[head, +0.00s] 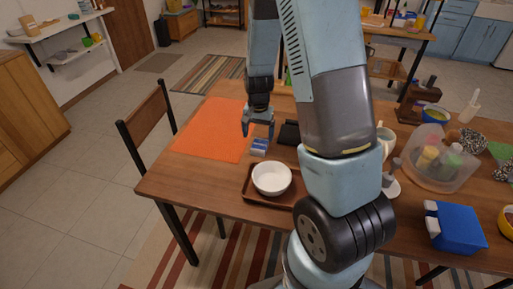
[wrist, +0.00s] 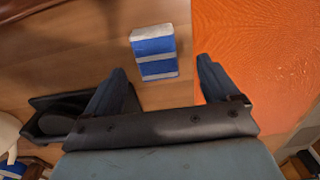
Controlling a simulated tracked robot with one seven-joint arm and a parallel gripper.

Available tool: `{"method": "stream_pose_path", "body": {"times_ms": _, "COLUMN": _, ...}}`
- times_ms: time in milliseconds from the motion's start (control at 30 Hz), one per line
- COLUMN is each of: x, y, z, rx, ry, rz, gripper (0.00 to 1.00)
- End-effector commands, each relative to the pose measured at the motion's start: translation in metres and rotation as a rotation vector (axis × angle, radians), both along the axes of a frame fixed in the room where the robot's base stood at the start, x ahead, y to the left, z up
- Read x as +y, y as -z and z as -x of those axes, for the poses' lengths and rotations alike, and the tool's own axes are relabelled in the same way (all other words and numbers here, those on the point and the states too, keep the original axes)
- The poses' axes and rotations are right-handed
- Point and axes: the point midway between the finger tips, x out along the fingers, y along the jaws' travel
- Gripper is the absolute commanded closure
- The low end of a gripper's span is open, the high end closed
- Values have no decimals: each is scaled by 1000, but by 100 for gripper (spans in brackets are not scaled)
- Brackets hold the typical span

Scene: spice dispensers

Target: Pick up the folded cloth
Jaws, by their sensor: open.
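The folded cloth (head: 259,147) is a small blue and white striped block lying on the wooden table, just right of the orange mat. In the wrist view the cloth (wrist: 154,53) lies ahead of the fingertips, roughly centred across the gap between them. My gripper (head: 258,133) points down above the cloth in the head view. My gripper (wrist: 163,70) is open with nothing between its fingers in the wrist view. The height left between the fingertips and the cloth is hard to tell.
The orange mat (head: 212,130) lies left of the cloth. A brown tray (head: 254,197) with a white bowl (head: 272,177) stands in front of it. A black object (head: 289,133) lies close on the right. A clear bin (head: 440,165) and a blue box (head: 456,228) stand farther right.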

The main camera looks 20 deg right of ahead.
Motion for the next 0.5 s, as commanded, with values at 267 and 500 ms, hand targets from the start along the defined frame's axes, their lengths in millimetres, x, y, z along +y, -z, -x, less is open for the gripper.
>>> {"method": "stream_pose_path", "body": {"times_ms": 267, "x": -6, "y": 34, "z": 1, "rx": 4, "ry": 2, "rz": 0, "gripper": 12}}
{"method": "stream_pose_path", "body": {"times_ms": 500, "x": -6, "y": 48, "z": 0, "rx": 2, "ry": 1, "rz": 0, "gripper": 12}}
